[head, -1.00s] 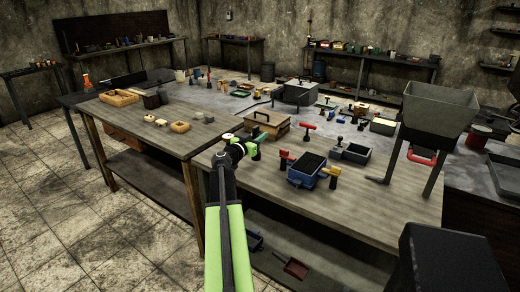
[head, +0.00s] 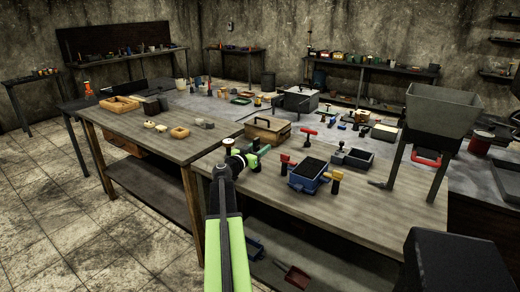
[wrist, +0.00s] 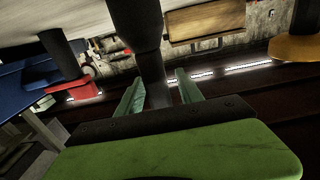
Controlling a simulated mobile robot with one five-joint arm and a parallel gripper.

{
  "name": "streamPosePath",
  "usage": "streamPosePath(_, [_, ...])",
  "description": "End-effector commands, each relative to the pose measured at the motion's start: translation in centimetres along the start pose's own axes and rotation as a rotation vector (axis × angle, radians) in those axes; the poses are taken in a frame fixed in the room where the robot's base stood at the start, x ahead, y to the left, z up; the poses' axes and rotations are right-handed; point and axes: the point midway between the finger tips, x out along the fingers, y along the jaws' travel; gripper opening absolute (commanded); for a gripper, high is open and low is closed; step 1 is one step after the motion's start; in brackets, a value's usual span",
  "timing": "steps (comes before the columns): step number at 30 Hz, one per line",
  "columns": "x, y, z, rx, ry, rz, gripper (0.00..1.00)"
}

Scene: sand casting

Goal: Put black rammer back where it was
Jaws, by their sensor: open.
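The black rammer (wrist: 137,28) stands on the wooden table in the wrist view, where the picture has the table at the top. Its thick dark end is by the tabletop and its thinner grey-black shaft (wrist: 152,80) runs down between my two green fingers. My gripper (wrist: 160,92) is open, with a finger on each side of the shaft; I cannot tell whether either touches it. In the head view my gripper (head: 255,155) is over the near left part of the table, and the rammer there is too small and covered to make out.
A wooden box (head: 268,130) stands behind. Bare tabletop (head: 365,208) lies to the front right.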

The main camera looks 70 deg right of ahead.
Motion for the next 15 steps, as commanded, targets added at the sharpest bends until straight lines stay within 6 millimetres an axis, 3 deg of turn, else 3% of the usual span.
streamPosePath(2, [0.0,0.0,-0.5,0.0,0.0,0.0,0.43])
streamPosePath(5, [-1.6,0.1,-0.3,0.0,0.0,-0.002,0.43])
streamPosePath(15, [-9.7,0.2,-0.3,0.0,0.0,-0.002,0.43])
